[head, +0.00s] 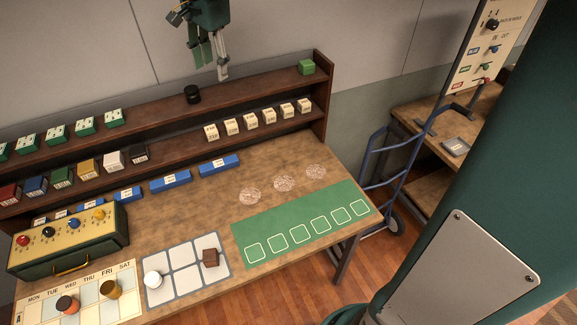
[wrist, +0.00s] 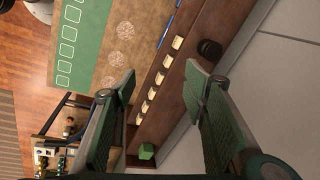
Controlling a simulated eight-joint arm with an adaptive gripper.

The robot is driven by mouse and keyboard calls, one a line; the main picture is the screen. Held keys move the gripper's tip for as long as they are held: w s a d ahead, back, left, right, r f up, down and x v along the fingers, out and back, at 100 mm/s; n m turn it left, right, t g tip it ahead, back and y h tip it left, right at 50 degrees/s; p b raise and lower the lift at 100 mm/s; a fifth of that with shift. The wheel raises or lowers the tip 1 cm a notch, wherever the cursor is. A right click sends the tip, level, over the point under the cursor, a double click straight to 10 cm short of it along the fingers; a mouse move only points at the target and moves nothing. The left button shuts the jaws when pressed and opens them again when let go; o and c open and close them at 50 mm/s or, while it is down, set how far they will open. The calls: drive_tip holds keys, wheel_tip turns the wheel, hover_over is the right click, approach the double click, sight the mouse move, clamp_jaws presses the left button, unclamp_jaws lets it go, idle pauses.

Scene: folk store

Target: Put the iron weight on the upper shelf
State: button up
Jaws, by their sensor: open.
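A small black, waisted cylinder, which looks like the iron weight (head: 192,94), stands upright on the upper shelf (head: 255,81), left of a green block. It also shows in the wrist view (wrist: 209,48), beyond the tip of the right-hand finger. My gripper (head: 208,70) is above and just behind the upper shelf in the head view, close to the weight but apart from it. In the wrist view its two fingers (wrist: 162,74) are spread wide with nothing between them.
The green block (head: 306,67) sits at the upper shelf's right end, and several green-and-white boxes (head: 86,126) at its left. Small cream boxes (head: 250,121) line the lower shelf. The table holds a green mat (head: 240,234), a white-squared tray (head: 184,262) and a knobbed box (head: 68,241).

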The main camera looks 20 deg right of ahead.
drive_tip(key=s+d+f+n+t, duration=0.1)
drive_tip(key=s+f+n, duration=0.3)
drive_tip(key=s, duration=0.6)
drive_tip(key=s+d+f+n+t, duration=0.2)
drive_tip(key=s+d+f+n, duration=0.2)
drive_tip(key=s, duration=0.7)
drive_tip(key=s+d+f+n+t, duration=0.1)
drive_tip(key=s+d+f+n, duration=0.2)
drive_tip(key=s, duration=0.8)
wheel_tip(320, 180, down, 3)
drive_tip(key=shift+d+f+n+t, duration=0.15)
drive_tip(key=shift+n+t, duration=0.25)
drive_tip(key=shift+n, duration=0.7)
